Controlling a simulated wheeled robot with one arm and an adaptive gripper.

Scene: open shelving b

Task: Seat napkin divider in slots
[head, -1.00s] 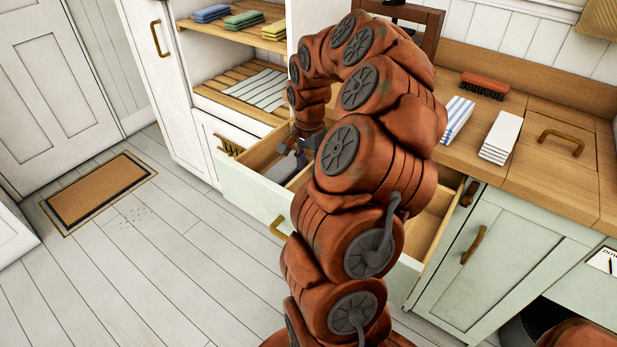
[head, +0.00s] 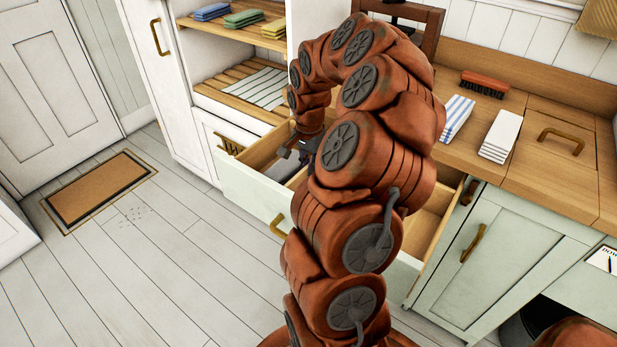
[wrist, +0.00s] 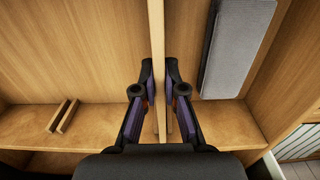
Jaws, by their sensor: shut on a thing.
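My gripper (wrist: 159,92) is shut on the napkin divider (wrist: 158,40), a thin wooden board seen edge-on in the wrist view, with one dark finger on each side. The divider stands upright inside the open drawer (head: 240,190). A pair of short wooden slot strips (wrist: 62,116) sits on the drawer wall to its left, apart from it. The fingers cover the divider's near end, so I cannot tell whether it sits in slots there. In the head view my gripper (head: 303,150) is low in the drawer, and my arm hides the divider.
A grey folded thing (wrist: 237,45) lies in the drawer to the right of the divider. On the counter are a striped napkin stack (head: 457,117), a white stack (head: 501,136) and a brush (head: 484,84). Folded cloths (head: 243,19) lie on the shelf behind.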

